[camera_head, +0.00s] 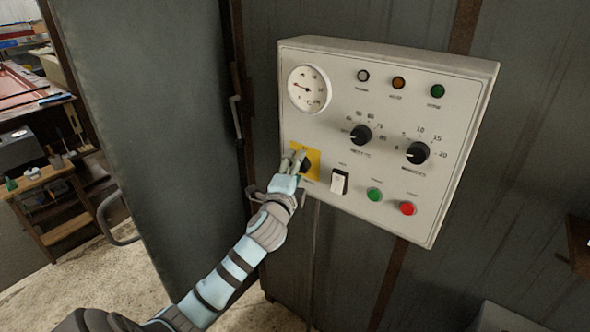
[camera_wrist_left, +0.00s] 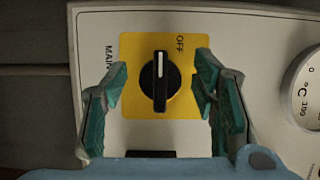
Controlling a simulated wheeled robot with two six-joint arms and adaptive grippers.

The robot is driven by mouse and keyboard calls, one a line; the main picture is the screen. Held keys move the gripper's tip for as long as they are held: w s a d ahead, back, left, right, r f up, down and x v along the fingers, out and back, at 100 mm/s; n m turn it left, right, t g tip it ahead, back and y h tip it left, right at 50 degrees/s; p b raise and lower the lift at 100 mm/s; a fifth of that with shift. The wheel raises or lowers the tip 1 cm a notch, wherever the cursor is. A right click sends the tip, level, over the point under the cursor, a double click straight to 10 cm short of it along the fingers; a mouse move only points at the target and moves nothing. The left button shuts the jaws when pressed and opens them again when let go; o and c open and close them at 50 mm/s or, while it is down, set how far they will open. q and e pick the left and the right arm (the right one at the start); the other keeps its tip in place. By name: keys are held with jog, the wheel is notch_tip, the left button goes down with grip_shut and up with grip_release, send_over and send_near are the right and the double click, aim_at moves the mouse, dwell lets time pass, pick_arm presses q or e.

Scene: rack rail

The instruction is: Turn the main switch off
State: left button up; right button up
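The main switch is a black rotary knob (camera_wrist_left: 160,82) with a white line on a yellow plate (camera_wrist_left: 133,50). In the left wrist view its line points straight up, and the plate reads MAIN at the left and OFF at the upper right. My left gripper (camera_wrist_left: 163,88) is open, with one green-padded finger on each side of the knob and gaps between. In the head view the left gripper (camera_head: 294,163) is at the yellow plate (camera_head: 313,156) and hides part of the knob. My right gripper is not in view.
The control panel (camera_head: 440,70) also carries a gauge (camera_head: 309,89), two black dials (camera_head: 361,135), a white rocker switch (camera_head: 339,182), green (camera_head: 375,194) and red (camera_head: 407,208) buttons, and several lamps. A large grey door (camera_head: 150,110) stands left of the panel.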

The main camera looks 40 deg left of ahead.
pick_arm(q)
jog(key=v, duration=1.2)
